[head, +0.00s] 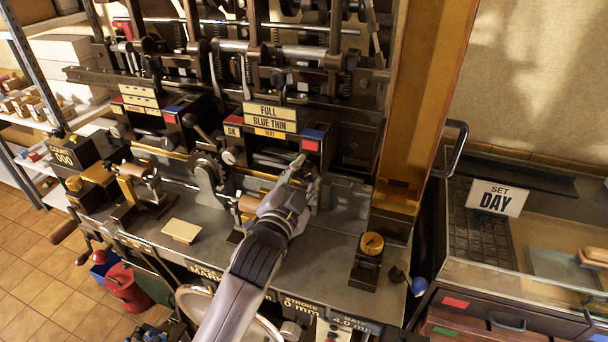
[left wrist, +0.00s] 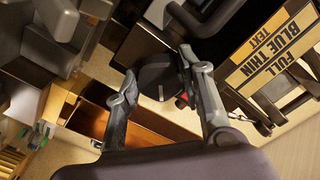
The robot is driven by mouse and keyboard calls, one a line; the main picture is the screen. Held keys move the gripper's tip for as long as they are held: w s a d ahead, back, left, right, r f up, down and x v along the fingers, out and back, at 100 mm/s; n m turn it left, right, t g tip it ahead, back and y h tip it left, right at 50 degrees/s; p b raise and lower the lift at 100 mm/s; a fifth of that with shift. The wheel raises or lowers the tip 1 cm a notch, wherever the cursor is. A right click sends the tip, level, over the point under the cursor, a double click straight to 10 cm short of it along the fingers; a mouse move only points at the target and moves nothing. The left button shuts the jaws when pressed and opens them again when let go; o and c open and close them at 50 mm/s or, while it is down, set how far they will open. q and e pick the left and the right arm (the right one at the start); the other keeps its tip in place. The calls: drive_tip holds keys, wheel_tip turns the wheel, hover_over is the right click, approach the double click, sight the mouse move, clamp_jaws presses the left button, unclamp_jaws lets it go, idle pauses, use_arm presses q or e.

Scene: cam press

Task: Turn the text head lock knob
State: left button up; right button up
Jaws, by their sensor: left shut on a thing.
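The text head (head: 268,160) is a dark box on the press under a yellow-and-white sign (head: 270,118) reading FULL BLUE THIN TEXT. The sign also shows turned on its side in the left wrist view (left wrist: 275,57). My left gripper (head: 306,172) is at the right front of this head. In the left wrist view my left gripper (left wrist: 158,68) has its two fingers on either side of a dark knob (left wrist: 156,84) and is shut on it. In the head view the gripper covers the knob. My right gripper is not in view.
A second head (head: 150,125) stands to the left. An orange-topped knob (head: 372,244) stands on the deck at right front, and a cream pad (head: 182,231) lies at left. A wooden post (head: 420,90) rises at right, beside a case with a SET DAY sign (head: 496,198).

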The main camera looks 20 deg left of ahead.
use_arm(q)
drive_tip(key=shift+f, duration=0.15)
drive_tip(key=o, duration=1.1)
drive_tip(key=shift+o, duration=0.2)
drive_tip(key=s, duration=1.2)
drive_tip(key=shift+a, duration=0.2)
